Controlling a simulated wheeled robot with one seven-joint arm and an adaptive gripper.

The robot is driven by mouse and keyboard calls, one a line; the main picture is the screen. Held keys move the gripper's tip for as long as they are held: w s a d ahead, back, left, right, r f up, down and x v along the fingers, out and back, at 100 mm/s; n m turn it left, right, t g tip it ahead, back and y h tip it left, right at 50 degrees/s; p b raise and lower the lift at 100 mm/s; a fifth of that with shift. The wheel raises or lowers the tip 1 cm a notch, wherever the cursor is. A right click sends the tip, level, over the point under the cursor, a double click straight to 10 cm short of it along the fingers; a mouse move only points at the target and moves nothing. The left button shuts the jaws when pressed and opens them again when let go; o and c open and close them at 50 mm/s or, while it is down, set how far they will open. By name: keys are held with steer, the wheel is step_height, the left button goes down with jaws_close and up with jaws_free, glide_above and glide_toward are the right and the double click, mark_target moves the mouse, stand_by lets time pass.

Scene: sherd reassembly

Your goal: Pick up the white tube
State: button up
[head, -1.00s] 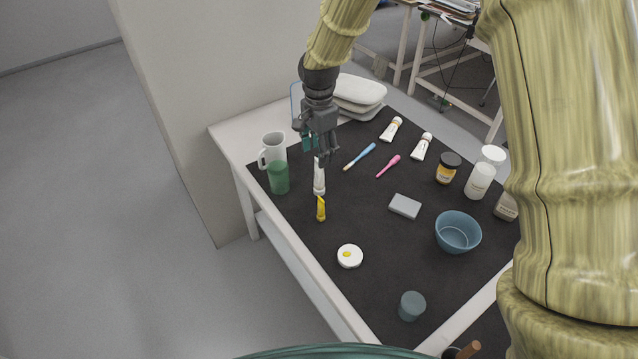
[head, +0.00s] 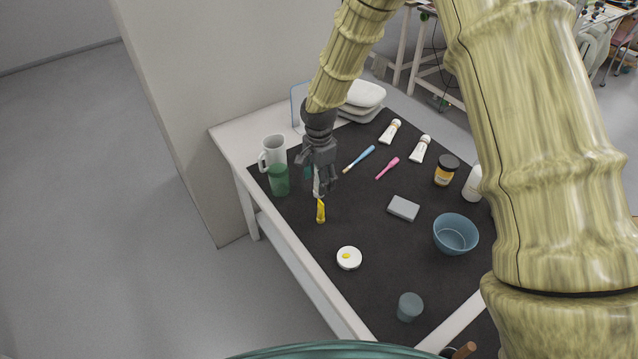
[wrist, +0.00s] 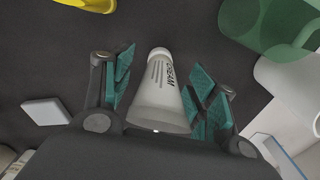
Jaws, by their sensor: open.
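The white tube (wrist: 158,95), printed with the word CREAM, lies on the dark mat between the fingers of my gripper (wrist: 163,80) in the wrist view. The fingers have teal pads, are open, and stand on either side of the tube with a gap on the left. In the head view my gripper (head: 318,186) is low over the left part of the mat and hides most of the tube.
A green cup (head: 279,181) and a white mug (head: 273,152) stand close on the left. A grey block (head: 403,208) and blue bowl (head: 456,233) are to the right. Bare mat lies between them.

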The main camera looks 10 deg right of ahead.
steer(key=c, duration=1.2)
steer(key=shift+r, duration=0.1)
steer(key=shift+r, duration=0.5)
steer(key=shift+s+a+r+b, duration=0.2)
steer(key=shift+r+b, duration=0.15)
steer(key=shift+r, duration=0.25)
steer(key=shift+s+a+r+b, duration=0.1)
steer(key=shift+s+r+b, duration=0.1)
steer(key=shift+r+b, duration=0.25)
steer(key=s+a, duration=0.2)
steer(key=s, duration=0.2)
steer(key=s+a+r+b, duration=0.1)
steer(key=s+a, duration=0.2)
steer(key=s, duration=0.1)
steer(key=s+a+b, duration=0.1)
steer(key=s+a, duration=0.1)
steer(key=s, duration=0.3)
steer(key=shift+s+a+r, duration=0.1)
steer(key=shift+a+r, duration=0.05)
steer(key=shift+r, duration=0.25)
